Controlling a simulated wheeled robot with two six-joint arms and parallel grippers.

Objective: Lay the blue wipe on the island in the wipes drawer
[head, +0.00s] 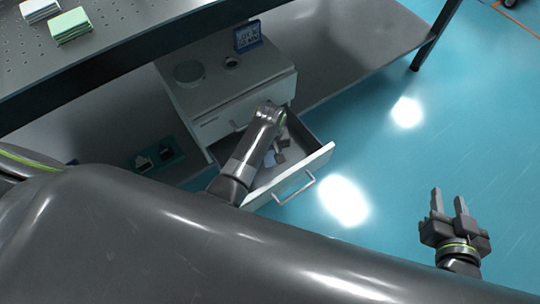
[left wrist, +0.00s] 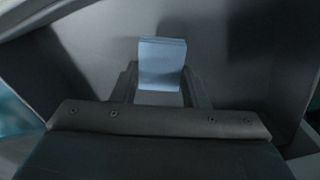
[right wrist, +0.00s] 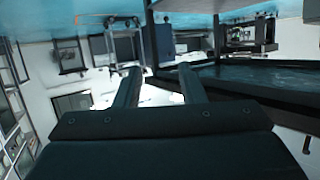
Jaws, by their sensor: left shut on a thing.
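The blue wipe (left wrist: 162,62) is a small pale blue folded piece between the fingers of my left gripper (left wrist: 160,90) in the left wrist view. A bit of the wipe (head: 269,159) shows beside the gripper in the head view. My left gripper (head: 278,152) is shut on it and reaches down into the open drawer (head: 318,160) of the white cabinet. The drawer's grey interior surrounds the wipe in the left wrist view; I cannot tell whether the wipe touches the floor. My right gripper (head: 450,204) is open and empty, over the blue floor at right.
The cabinet top (head: 215,97) carries a round greenish lid (head: 188,73) and a blue sign (head: 247,36). A perforated table (head: 85,55) with green and white stacks (head: 69,25) stands at upper left. A dark tray (head: 158,155) lies left of the cabinet. Floor at right is clear.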

